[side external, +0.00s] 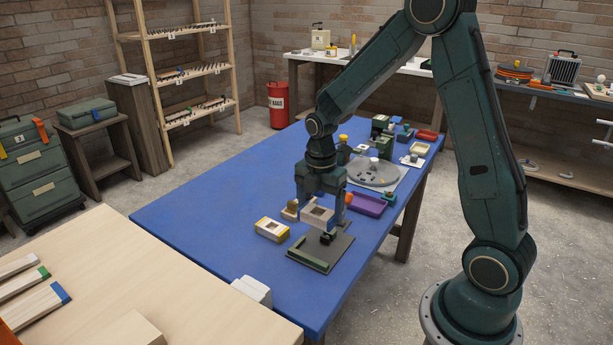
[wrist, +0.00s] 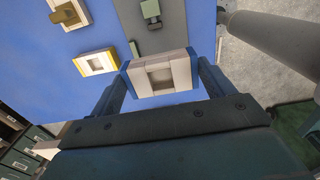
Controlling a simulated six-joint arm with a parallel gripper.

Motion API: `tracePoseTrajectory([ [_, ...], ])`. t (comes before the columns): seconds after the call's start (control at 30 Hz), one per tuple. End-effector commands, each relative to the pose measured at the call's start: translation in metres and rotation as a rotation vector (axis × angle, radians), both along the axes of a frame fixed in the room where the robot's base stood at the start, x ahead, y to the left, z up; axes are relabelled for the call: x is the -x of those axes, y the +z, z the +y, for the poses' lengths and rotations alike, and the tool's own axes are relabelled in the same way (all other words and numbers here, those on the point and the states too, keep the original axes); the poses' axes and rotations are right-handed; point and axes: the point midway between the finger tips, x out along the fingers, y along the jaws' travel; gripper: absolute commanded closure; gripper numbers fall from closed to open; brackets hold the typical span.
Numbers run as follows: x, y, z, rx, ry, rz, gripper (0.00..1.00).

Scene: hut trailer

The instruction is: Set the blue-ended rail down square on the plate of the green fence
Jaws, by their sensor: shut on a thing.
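The blue-ended rail (wrist: 160,77) is a pale block with a square recess and blue ends. My gripper (wrist: 160,82) is shut on it across its ends. In the side external view, the rail (side external: 318,217) is held low under my gripper (side external: 320,205), apparently above the far part of a dark grey plate (side external: 342,246). A green fence (side external: 312,263) runs along the plate's near edge, and a small dark fitting (side external: 326,240) stands on it. The wrist view shows part of the plate (wrist: 172,35); my gripper and the rail hide the rest. The gap below the rail is hard to judge.
A yellow-ended block (side external: 271,230) lies left of the plate, with a tan knobbed piece (side external: 291,209) behind it. A purple tray (side external: 367,204) and a grey round turntable (side external: 375,172) stand beyond. The blue table (side external: 215,210) is clear on the left.

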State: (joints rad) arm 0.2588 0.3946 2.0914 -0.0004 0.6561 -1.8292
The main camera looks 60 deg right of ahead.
Motion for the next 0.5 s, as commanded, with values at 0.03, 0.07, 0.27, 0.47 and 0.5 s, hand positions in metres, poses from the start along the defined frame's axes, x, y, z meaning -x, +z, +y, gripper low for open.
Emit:
tracePoseTrajectory([
  [0.03,0.001,-0.011,0.0,-0.002,0.0,0.006,0.45],
  [0.07,0.001,-0.017,0.0,-0.001,0.0,0.005,0.45],
  [0.27,0.001,-0.049,0.0,-0.001,0.0,0.004,0.45],
  [0.47,0.0,-0.063,0.0,0.0,0.0,0.001,0.45],
  [0.5,0.0,-0.064,0.0,0.0,0.0,0.0,0.45],
])
